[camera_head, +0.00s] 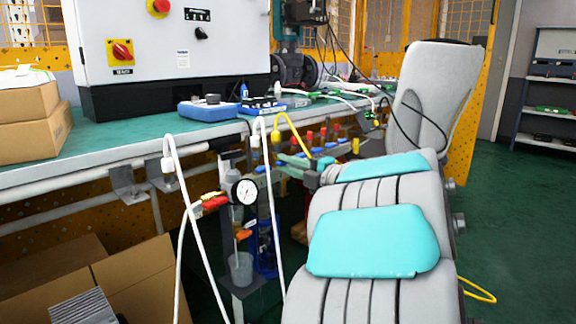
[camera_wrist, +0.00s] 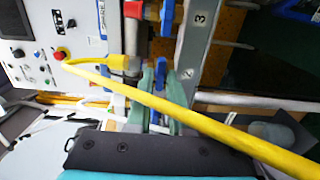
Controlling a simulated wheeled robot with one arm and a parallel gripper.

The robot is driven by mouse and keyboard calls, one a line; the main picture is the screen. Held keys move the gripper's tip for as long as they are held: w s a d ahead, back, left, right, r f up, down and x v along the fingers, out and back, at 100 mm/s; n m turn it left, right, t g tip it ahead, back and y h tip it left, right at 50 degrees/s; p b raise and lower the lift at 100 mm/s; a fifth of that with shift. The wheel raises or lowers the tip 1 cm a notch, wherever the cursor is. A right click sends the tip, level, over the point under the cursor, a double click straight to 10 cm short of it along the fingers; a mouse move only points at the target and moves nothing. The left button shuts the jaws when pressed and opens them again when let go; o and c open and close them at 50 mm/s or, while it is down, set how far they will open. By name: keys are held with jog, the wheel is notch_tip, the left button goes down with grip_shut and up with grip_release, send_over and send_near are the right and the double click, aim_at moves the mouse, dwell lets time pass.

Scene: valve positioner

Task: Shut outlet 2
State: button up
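A row of small valves with red handles (camera_head: 323,133) and blue handles (camera_head: 318,150) runs under the bench's front edge in the head view. My gripper (camera_head: 303,162), with green fingers, is at this row. In the wrist view my gripper (camera_wrist: 154,95) has its fingers apart, with a blue handle (camera_wrist: 167,14) beyond the tips. A plate marked 3 (camera_wrist: 201,19) stands right of that handle. A yellow hose (camera_wrist: 205,122) crosses in front of the fingers and hides part of them.
A pressure gauge (camera_head: 244,192) and white hoses (camera_head: 270,215) hang left of my gripper. The green bench (camera_head: 120,142) carries a white control box (camera_head: 180,45) and a blue device (camera_head: 208,108). Cardboard boxes (camera_head: 35,118) stand at the left. The floor (camera_head: 515,220) at the right is clear.

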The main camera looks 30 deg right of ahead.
jog(key=shift+o, duration=1.2)
jog(key=shift+f, duration=0.1)
jog(key=m+p, duration=0.5)
jog(key=p, duration=0.1)
jog(key=m+p, duration=0.5)
jog(key=p, duration=0.1)
jog(key=r+m+p, duration=0.1)
jog(key=m+p, duration=0.3)
jog(key=p, duration=0.2)
jog(key=shift+d+m+p, duration=0.1)
jog(key=shift+m+p, duration=0.2)
jog(key=shift+m, duration=0.1)
jog(key=shift+f+p, duration=0.1)
jog(key=shift+p, duration=0.2)
